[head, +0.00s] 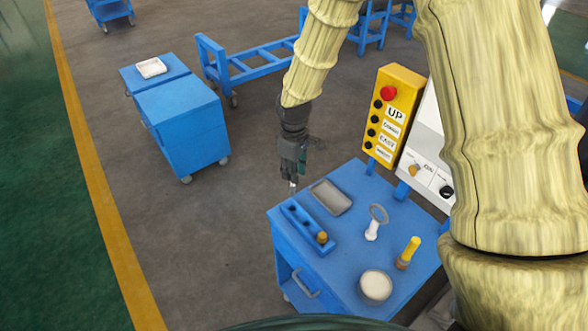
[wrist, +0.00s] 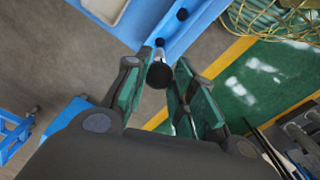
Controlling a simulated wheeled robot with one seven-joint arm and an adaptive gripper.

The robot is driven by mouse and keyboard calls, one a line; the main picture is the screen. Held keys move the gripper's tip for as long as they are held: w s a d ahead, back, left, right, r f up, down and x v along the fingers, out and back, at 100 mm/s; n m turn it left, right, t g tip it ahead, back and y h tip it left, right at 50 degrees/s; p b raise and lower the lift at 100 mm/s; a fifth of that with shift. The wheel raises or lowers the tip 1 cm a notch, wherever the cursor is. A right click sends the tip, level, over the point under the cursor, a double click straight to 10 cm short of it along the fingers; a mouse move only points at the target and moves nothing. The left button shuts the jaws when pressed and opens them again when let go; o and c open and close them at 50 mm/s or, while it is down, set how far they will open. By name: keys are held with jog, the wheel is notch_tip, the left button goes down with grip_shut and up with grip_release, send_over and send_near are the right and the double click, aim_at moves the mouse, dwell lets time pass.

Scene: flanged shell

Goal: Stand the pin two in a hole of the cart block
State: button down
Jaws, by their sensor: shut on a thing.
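My gripper (head: 291,177) hangs above the far left corner of the blue cart, fingers pointing down. It is shut on a slim pin, likely pin two, whose pale tip (head: 292,184) shows below the fingers. In the wrist view my gripper (wrist: 168,78) holds the pin by its dark round end (wrist: 158,75). The blue cart block (head: 304,228) lies along the cart's left edge, with dark open holes and an orange-topped pin (head: 322,237) standing in its near end. The held pin is near the block's far end; whether its tip touches a hole I cannot tell.
On the cart top (head: 345,255) are a grey tray (head: 330,197), a white ring-topped part (head: 374,226), a yellow-handled piece (head: 408,252) and a round pale container (head: 376,286). A yellow button panel (head: 393,112) stands behind. Another blue cart (head: 180,118) stands apart at left.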

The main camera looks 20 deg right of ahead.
aim_at(293, 191)
jog(key=shift+f+b, duration=1.55)
jog(key=shift+f, duration=1.3)
jog(key=shift+f+b, duration=0.5)
jog(key=shift+f, duration=1.4)
dwell(0.7)
jog(key=c, duration=1.1)
grip_release()
notch_tip(293, 191, up, 12)
jog(key=shift+f, duration=0.1)
